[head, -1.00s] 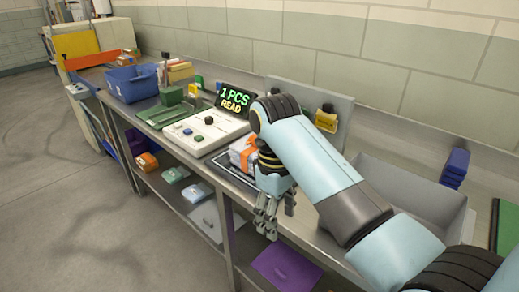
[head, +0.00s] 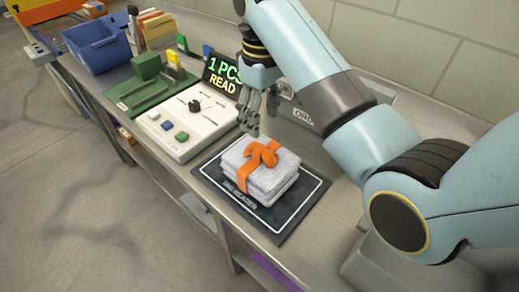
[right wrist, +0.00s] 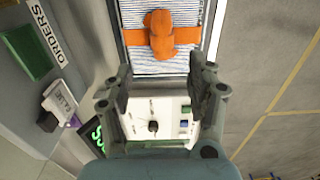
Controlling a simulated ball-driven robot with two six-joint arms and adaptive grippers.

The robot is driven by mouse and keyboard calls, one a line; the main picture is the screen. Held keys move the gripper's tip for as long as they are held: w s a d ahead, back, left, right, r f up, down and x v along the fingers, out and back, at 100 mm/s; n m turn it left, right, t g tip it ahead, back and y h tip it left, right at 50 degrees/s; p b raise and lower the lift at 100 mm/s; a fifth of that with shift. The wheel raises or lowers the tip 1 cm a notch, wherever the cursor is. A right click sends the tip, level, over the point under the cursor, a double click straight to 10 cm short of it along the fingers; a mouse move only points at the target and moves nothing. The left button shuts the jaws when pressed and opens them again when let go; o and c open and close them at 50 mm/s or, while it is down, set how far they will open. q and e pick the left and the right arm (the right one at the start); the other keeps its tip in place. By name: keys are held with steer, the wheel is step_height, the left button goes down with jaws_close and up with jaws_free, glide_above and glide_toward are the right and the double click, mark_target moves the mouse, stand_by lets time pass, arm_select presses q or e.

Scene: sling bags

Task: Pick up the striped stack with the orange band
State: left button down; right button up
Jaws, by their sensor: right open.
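The striped stack (head: 262,183) with an orange band (head: 262,155) tied in a knot lies on the black reader mat (head: 213,171). In the right wrist view the stack (right wrist: 190,64) shows fine stripes, and the band (right wrist: 163,35) crosses it beyond the fingertips. My right gripper (head: 249,121) is above and behind the stack, toward the display, with its fingers pointing down. In the right wrist view my right gripper (right wrist: 158,90) is open, with nothing between its fingers. My left gripper is not in view.
A white control box (head: 181,123) with a knob and buttons stands left of the mat, with a display (head: 222,74) reading "1 PCS READ" behind it. A green device (head: 150,84) and a blue bin (head: 97,46) stand farther left. The mat around the stack is clear.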

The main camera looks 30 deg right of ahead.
mark_target(261, 146)
steer(key=f, duration=0.3)
steer(key=shift+s+a+f, duration=0.15)
steer(key=shift+s+f, duration=0.2)
steer(key=shift+f, duration=0.35)
steer(key=f+p, duration=0.1)
steer(key=f, duration=0.3)
steer(key=shift+w+f+p, duration=0.2)
steer(key=shift+p, duration=0.15)
steer(key=shift+f, duration=0.45)
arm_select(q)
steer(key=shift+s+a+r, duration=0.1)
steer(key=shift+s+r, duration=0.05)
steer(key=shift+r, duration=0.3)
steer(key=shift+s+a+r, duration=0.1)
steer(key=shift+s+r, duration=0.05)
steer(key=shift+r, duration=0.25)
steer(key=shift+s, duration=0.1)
arm_select(e)
steer(key=shift+c, duration=0.4)
steer(key=c, duration=0.4)
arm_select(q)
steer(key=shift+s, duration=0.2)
arm_select(e)
jaws_close()
